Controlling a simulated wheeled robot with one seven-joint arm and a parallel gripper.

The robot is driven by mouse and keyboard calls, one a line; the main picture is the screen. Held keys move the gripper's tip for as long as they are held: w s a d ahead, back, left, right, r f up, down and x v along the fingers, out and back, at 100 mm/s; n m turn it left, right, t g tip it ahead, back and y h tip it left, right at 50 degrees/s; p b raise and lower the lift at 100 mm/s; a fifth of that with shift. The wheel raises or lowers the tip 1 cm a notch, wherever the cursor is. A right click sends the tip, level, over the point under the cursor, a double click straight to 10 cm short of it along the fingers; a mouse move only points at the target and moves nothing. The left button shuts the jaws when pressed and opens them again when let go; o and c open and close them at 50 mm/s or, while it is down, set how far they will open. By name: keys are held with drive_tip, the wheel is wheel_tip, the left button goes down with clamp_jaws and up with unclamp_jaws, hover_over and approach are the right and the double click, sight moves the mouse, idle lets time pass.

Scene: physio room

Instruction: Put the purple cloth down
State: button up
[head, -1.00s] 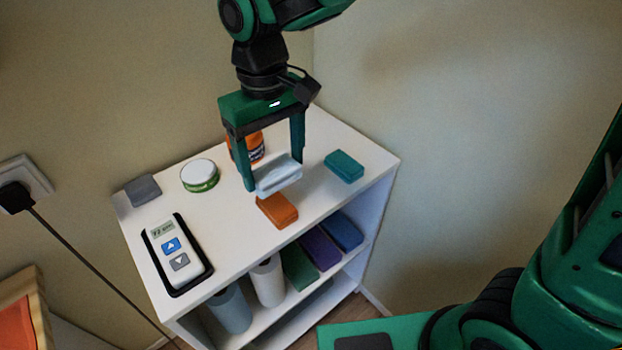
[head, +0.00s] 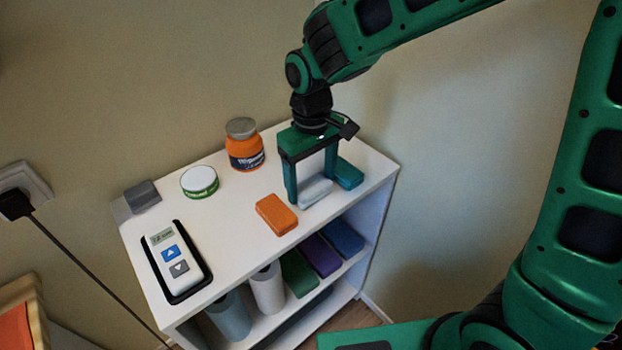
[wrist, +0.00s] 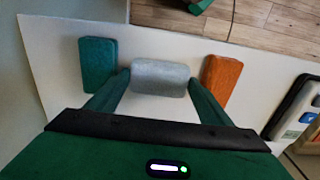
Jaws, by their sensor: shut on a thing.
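My gripper (head: 313,185) is shut on a pale grey folded cloth (head: 316,192), low at the shelf top between an orange block (head: 276,215) and a teal block (head: 347,174). I cannot tell for sure whether the cloth touches the surface. In the wrist view the grey cloth (wrist: 160,77) sits between my fingertips, with the teal block (wrist: 97,62) to its left and the orange block (wrist: 221,78) to its right. A purple folded item (head: 319,255) lies on the lower shelf, between a green one (head: 299,273) and a blue one (head: 343,237); my gripper is not on it.
The white shelf unit (head: 226,262) also bears an orange jar (head: 244,147), a white-lidded green tin (head: 199,182), a grey block (head: 143,195) and a handheld device in a black tray (head: 177,258). Rolls stand below. Bare top lies between tin and orange block.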

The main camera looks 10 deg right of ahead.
sight(311, 185)
drive_tip(key=shift+f, duration=0.15)
drive_tip(key=o, duration=0.6)
drive_tip(key=shift+o, duration=0.2)
wheel_tip(311, 185, up, 12)
idle(0.4)
drive_tip(key=s+d+f+m, duration=0.1)
drive_tip(key=s+d+m, duration=0.25)
drive_tip(key=d, duration=0.65)
drive_tip(key=s+d+m, duration=0.3)
drive_tip(key=s+d, duration=0.1)
drive_tip(key=d, duration=0.6)
drive_tip(key=s+d+f+m, duration=0.1)
drive_tip(key=s+d+m, duration=0.2)
drive_tip(key=d, duration=0.6)
drive_tip(key=s+d+f+m, duration=0.3)
drive_tip(key=s+d, duration=0.3)
drive_tip(key=s, duration=0.4)
drive_tip(key=shift+s+d+f+m, duration=0.2)
drive_tip(key=shift+m, duration=0.15)
